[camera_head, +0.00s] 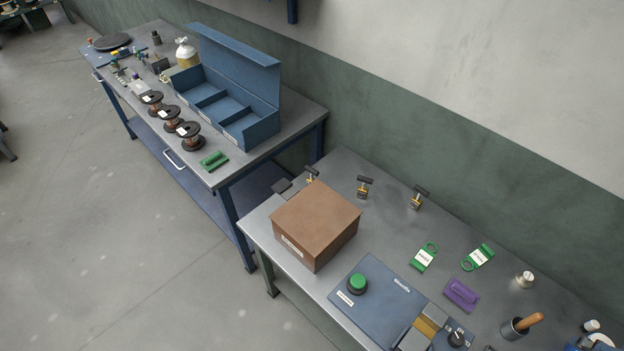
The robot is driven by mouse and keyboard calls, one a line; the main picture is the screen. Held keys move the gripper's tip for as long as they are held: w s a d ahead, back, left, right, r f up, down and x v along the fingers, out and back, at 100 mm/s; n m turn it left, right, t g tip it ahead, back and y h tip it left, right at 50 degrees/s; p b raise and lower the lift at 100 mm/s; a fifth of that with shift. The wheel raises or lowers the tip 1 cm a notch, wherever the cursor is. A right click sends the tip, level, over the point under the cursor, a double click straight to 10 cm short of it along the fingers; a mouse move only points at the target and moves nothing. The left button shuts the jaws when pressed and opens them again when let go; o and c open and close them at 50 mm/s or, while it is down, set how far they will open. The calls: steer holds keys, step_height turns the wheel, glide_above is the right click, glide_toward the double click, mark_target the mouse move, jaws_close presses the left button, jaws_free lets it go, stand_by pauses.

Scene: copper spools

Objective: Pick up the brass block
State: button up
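A brass-coloured block (427,327) sits between two grey pieces (414,342) at the front right corner of a blue base plate (372,310). Its lower end is partly covered by or set close against these grey pieces, and I cannot tell whether they clamp it. A black knob (457,338) stands just right of it. My gripper is not in the head view.
On the near bench a large brown box (316,224) stands left of the plate, which carries a green button (357,282). The far bench holds copper spools (190,136) and a blue bin (232,105).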

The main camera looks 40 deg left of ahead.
mark_target(312, 178)
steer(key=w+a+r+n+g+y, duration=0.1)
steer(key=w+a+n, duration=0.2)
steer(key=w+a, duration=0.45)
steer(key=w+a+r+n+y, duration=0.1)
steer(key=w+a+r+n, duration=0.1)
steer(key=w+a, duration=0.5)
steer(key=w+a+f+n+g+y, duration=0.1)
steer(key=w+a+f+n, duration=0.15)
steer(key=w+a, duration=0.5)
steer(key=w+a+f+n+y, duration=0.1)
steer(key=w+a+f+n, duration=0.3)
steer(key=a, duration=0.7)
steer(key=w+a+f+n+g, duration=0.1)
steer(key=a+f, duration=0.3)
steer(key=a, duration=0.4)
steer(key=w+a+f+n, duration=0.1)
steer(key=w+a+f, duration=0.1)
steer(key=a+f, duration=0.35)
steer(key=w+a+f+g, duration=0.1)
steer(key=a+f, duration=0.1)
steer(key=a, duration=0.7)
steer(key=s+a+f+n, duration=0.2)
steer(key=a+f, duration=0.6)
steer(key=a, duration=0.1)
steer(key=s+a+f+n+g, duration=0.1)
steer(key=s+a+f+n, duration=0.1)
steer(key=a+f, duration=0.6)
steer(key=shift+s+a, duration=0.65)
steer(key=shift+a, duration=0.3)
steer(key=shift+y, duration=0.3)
